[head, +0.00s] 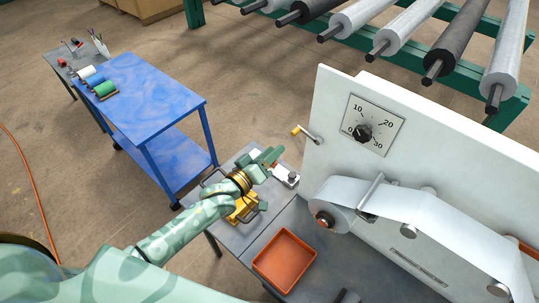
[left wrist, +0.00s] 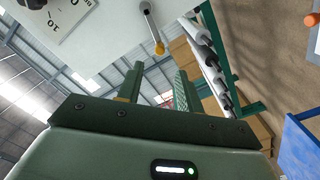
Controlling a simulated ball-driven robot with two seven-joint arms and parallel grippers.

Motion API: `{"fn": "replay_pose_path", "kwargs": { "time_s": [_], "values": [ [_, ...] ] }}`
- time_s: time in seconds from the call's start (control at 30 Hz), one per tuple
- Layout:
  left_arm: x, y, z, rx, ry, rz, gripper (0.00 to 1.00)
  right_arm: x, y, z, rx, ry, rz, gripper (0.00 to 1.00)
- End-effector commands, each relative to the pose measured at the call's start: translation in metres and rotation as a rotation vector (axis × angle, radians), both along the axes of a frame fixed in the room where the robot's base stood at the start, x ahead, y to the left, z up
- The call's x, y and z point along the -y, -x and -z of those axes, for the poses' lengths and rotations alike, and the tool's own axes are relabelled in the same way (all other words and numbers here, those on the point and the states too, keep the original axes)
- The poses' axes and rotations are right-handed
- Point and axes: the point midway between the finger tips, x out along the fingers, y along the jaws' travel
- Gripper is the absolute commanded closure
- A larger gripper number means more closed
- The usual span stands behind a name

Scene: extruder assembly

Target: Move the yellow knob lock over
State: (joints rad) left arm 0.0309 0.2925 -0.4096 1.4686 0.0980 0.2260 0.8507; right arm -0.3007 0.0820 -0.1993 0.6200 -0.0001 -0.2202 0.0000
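The yellow knob (head: 296,131) sits at the end of a short metal lever (head: 309,136) on the left edge of the white machine panel (head: 330,110). In the left wrist view the yellow knob (left wrist: 159,48) hangs from its lever (left wrist: 149,20), beyond the fingertips. My left gripper (head: 272,157) is below and to the left of the knob in the head view, apart from it. In the left wrist view my left gripper (left wrist: 160,80) has its two fingers spread with nothing between them. My right gripper is in neither view.
A dial (head: 364,132) and a roll of white film (head: 338,204) are on the panel. Below are a grey table (head: 262,238), an orange tray (head: 284,262) and a yellow object (head: 246,208) partly behind my left arm. A blue cart (head: 150,100) stands left.

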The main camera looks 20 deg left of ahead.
Motion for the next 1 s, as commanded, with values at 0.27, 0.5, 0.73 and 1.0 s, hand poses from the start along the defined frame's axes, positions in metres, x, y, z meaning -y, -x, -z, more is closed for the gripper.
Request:
{"fn": "replay_pose_path", "kwargs": {
  "time_s": [0.27, 0.5, 0.73, 1.0],
  "values": [
    [0.012, -0.028, 0.003, 0.002, -0.003, 0.001, 0.64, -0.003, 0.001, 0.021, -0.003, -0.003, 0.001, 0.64],
    [0.023, -0.054, 0.004, 0.000, -0.003, 0.001, 0.64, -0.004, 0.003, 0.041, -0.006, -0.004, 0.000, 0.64],
    [0.032, -0.076, 0.003, -0.001, -0.006, 0.000, 0.64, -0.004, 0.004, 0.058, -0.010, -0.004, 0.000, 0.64],
    [0.032, -0.077, -0.001, 0.000, -0.005, -0.001, 0.64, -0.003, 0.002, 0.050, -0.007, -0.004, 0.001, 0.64]
  ]
}}
